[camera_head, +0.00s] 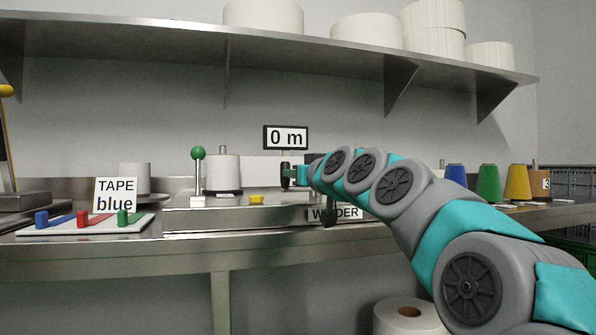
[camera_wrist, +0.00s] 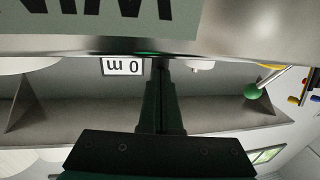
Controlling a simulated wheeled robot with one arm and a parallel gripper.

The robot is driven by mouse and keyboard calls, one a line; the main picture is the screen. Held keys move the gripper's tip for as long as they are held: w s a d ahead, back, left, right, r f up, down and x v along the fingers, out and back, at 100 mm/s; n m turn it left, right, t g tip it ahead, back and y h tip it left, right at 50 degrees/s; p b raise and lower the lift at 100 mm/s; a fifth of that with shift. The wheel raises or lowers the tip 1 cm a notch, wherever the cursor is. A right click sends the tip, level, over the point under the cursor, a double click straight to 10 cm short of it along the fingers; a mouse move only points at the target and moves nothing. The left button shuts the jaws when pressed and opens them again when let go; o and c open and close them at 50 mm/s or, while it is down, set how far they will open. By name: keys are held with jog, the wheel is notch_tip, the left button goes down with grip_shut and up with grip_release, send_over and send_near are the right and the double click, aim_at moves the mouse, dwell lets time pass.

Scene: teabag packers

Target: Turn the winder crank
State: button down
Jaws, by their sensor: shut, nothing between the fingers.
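The winder (camera_head: 240,216) is a low metal box on the bench, with a white spool on top. Its WINDER label (camera_head: 325,212) is partly covered by my arm, and the label shows large and upside down in the wrist view (camera_wrist: 120,12). My gripper (camera_wrist: 160,62) is shut and empty, its dark fingers together just short of a metal edge. In the head view the end of my arm is above the winder's right part, below the "0 m" sign (camera_head: 286,138). I cannot clearly make out the crank; my arm hides that side.
A green-knobbed lever (camera_head: 198,154) rises on the winder's left, with a yellow button (camera_head: 257,198) beside it. A board with blue, red and green sliders (camera_head: 85,222) and a TAPE blue sign (camera_head: 115,195) are further left. Coloured cones stand right. A shelf (camera_head: 280,50) spans above.

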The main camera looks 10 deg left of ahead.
jog(key=shift+w+a+m+t+h, duration=0.2)
jog(key=shift+m+t+h, duration=0.2)
jog(key=shift+h, duration=0.1)
jog(key=shift+w+a+f, duration=0.1)
jog(key=shift+w+a, duration=0.6)
jog(key=s+d, duration=0.3)
jog(key=s, duration=1)
jog(key=shift+s+d+b, duration=0.15)
jog(key=shift+s+b, duration=0.15)
jog(key=shift+b, duration=0.05)
dwell(1.1)
jog(key=w+d, duration=0.1)
jog(key=d, duration=0.1)
jog(key=w+d+n+g+y, duration=0.1)
jog(key=d, duration=0.1)
jog(key=w+d+y, duration=0.1)
jog(key=d, duration=0.1)
jog(key=shift+w+d+n+b, duration=0.25)
jog(key=shift+n+b, duration=0.05)
jog(key=shift+b, duration=0.1)
jog(key=x, duration=1.3)
jog(key=shift+w+a+f+p, duration=0.2)
jog(key=shift+w+a+p, duration=0.05)
jog(key=shift+a+p, duration=0.05)
